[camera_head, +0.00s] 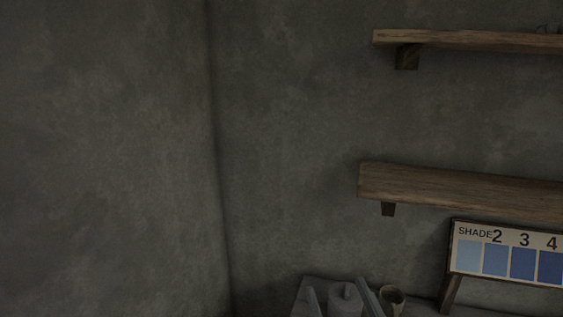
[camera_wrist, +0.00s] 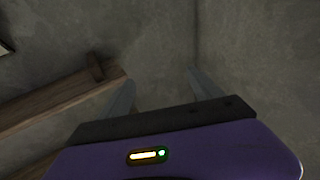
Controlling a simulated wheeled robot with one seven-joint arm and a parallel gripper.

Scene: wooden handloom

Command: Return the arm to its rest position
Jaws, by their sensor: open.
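My gripper (camera_wrist: 158,92) shows in the wrist view as a purple body with a dark bar and two grey fingers. The fingers stand wide apart, with nothing between them but the grey wall behind. In the head view, two thin grey shapes at the bottom edge, in front of the table, look like the tips of my gripper (camera_head: 342,300). The rest of my arm is out of the head view.
Two wooden shelves, upper (camera_head: 470,40) and lower (camera_head: 460,190), jut from the wall at right. A shade board (camera_head: 508,254) with blue swatches stands below. A lidded grey pot (camera_head: 345,301) and a small brown cup (camera_head: 392,299) sit on a table (camera_head: 421,309). The left is bare wall.

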